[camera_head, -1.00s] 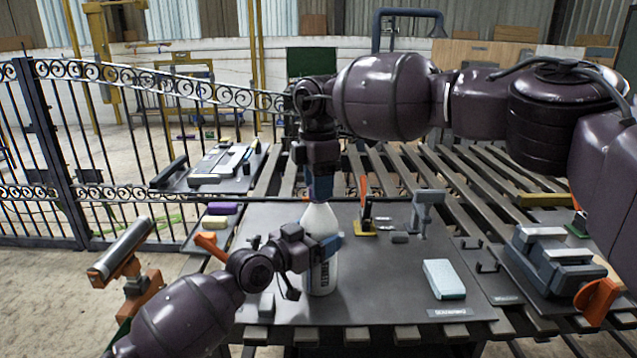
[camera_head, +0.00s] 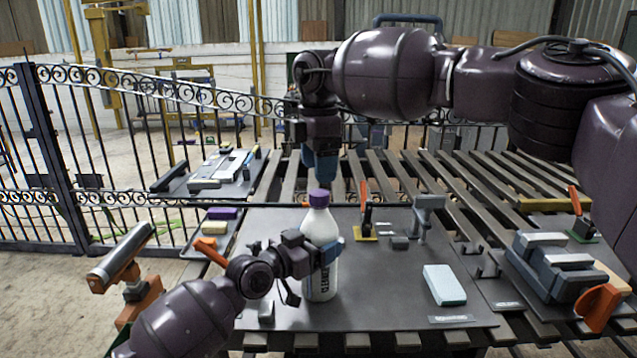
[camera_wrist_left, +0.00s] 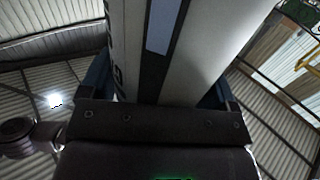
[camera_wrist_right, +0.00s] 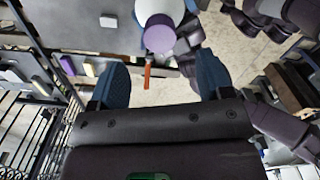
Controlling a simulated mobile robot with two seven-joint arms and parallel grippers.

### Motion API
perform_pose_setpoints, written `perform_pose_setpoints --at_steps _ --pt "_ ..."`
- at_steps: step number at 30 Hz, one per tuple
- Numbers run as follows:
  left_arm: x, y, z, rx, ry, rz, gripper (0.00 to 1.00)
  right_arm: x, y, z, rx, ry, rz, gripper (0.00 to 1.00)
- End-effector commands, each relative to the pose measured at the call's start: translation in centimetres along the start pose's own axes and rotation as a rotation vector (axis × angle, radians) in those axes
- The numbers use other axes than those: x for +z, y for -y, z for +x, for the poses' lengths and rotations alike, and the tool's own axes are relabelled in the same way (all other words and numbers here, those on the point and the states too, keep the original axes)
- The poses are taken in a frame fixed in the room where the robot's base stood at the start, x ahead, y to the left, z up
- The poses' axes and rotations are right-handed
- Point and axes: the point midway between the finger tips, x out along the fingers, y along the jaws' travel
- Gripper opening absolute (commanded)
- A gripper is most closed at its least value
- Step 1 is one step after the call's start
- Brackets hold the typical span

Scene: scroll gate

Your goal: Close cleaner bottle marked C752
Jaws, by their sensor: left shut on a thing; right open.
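The white cleaner bottle (camera_head: 320,272) stands upright on the dark board, with a purple cap (camera_head: 319,198) on its neck. My left gripper (camera_head: 328,250) is shut around the bottle's body; the bottle (camera_wrist_left: 182,50) fills the gap between its fingers in the left wrist view. My right gripper (camera_head: 321,180) points down just above the cap. In the right wrist view my right gripper (camera_wrist_right: 162,80) is open, with the purple cap (camera_wrist_right: 160,34) beyond the fingertips and apart from them. The C752 mark is not readable; only part of the large lettering shows.
The dark board (camera_head: 390,285) also carries a light blue block (camera_head: 444,284), a grey stand (camera_head: 424,215) and an orange-handled clamp (camera_head: 364,212). Purple and yellow blocks (camera_head: 218,221) lie at the left. A grey tool holder (camera_head: 556,262) stands at the right.

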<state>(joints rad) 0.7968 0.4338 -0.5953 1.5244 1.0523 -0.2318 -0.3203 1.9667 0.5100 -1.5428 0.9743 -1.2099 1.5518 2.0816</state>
Motion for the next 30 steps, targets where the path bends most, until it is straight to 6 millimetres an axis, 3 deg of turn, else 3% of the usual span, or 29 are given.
perform_pose_setpoints --at_steps 3,10,15,24,25,28,30 --pt "0.1 0.0 0.0 0.000 0.002 -0.002 0.16 0.0 0.0 -2.4 0.002 0.001 0.001 0.72" --pt "0.1 0.0 0.0 0.000 0.002 -0.002 0.16 0.0 0.0 -5.6 0.001 0.000 0.001 0.72" --pt "0.1 0.0 0.0 0.000 0.002 -0.002 0.16 0.0 0.0 -6.7 0.000 0.000 -0.001 0.72" --pt "0.1 0.0 0.0 0.000 0.002 -0.002 0.16 0.0 0.0 -6.8 0.000 0.000 -0.001 0.72" --pt "0.1 0.0 0.0 0.000 0.002 -0.002 0.86 0.0 0.0 -6.8 0.000 0.000 -0.001 0.72" --pt "0.1 0.0 0.0 0.000 0.001 -0.002 1.00 0.0 0.0 -6.8 0.000 0.000 -0.001 0.72" --pt "0.1 0.0 0.0 0.000 0.001 -0.001 1.00 0.0 0.0 -6.8 0.000 0.000 0.000 0.72"
